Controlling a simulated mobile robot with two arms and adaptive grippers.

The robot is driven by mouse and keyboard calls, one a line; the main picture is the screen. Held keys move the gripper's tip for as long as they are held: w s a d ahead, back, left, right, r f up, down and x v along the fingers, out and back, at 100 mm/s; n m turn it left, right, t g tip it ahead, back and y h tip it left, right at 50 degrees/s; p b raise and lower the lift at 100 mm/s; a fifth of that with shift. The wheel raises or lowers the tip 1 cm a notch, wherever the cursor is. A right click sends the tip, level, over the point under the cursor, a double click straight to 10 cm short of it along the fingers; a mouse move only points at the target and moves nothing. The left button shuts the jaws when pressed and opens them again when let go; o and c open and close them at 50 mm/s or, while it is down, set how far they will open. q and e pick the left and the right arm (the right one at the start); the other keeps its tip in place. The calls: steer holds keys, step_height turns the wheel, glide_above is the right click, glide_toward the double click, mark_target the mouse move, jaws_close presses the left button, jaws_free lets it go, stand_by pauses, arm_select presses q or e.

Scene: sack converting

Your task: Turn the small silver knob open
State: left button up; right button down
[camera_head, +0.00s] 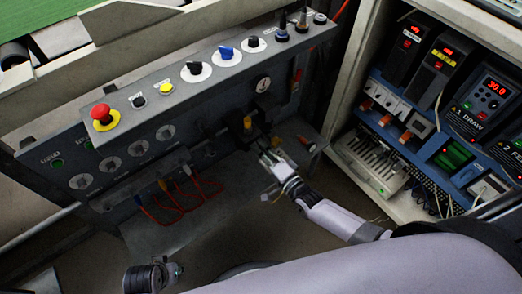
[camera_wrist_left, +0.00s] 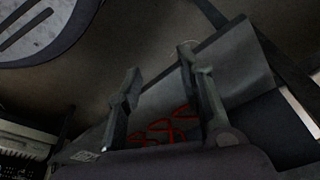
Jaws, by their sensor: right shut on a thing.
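My right gripper (camera_head: 266,158) reaches in from the lower right to the lower front of the grey control panel (camera_head: 215,115). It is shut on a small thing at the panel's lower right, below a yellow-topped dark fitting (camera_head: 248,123). The fingers hide most of that thing, so I cannot see its shape or its turn; it is where a small silver knob could be. My left gripper (camera_wrist_left: 160,63) shows in the left wrist view with its two fingers apart and nothing between them.
A red emergency button (camera_head: 101,113) and several knobs line the panel's top ledge. Red cables (camera_head: 170,205) loop below the panel. An open cabinet (camera_head: 345,75) with drives and wiring stands at the right. A round pressure gauge (camera_head: 262,84) sits above the gripper.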

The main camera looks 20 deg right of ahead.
arm_select(q)
steer(key=shift+w+r+b, duration=0.2)
steer(key=shift+r+b, duration=0.1)
steer(key=shift+r, duration=0.85)
arm_select(e)
steer(key=shift+m, duration=0.9)
steer(key=c, duration=1.6)
jaws_free()
arm_select(q)
steer(key=shift+a, duration=0.1)
arm_select(e)
steer(key=shift+o, duration=0.2)
steer(key=v, duration=1.2)
